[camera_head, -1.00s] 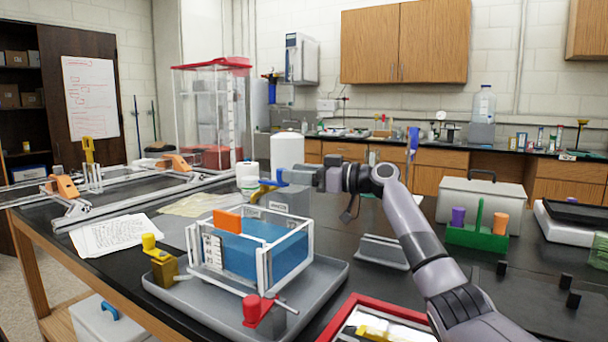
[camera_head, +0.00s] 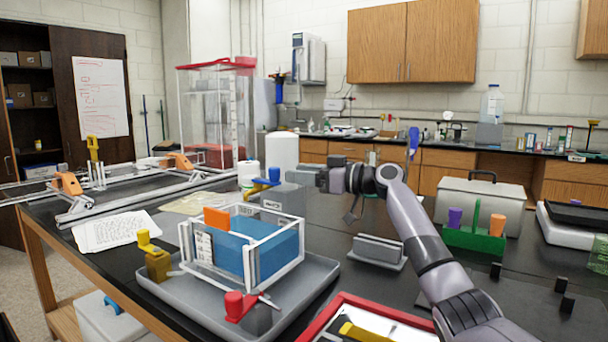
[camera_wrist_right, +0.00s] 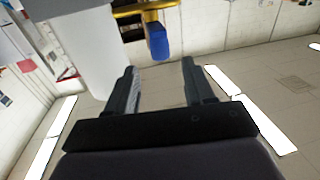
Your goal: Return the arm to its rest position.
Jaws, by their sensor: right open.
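My right arm reaches in from the lower right of the head view. Its gripper (camera_head: 300,177) is raised above the bench, past the tray. In the right wrist view the two dark fingers (camera_wrist_right: 160,78) are apart with nothing between them. A fixture with a blue handle (camera_head: 274,175) and a yellow part (camera_head: 258,188) is just left of the fingertips in the head view. In the wrist view the blue handle (camera_wrist_right: 157,42) hangs from a yellow bar (camera_wrist_right: 145,8) ahead of the fingers. My left gripper does not show.
A clear-walled box with blue contents (camera_head: 262,250) stands on a grey tray (camera_head: 325,270). A red-rimmed tray (camera_head: 318,329) lies below my arm. A grey bracket (camera_head: 377,251), green holder (camera_head: 478,240) and grey case (camera_head: 480,198) are nearby. Bare black bench lies around the bracket.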

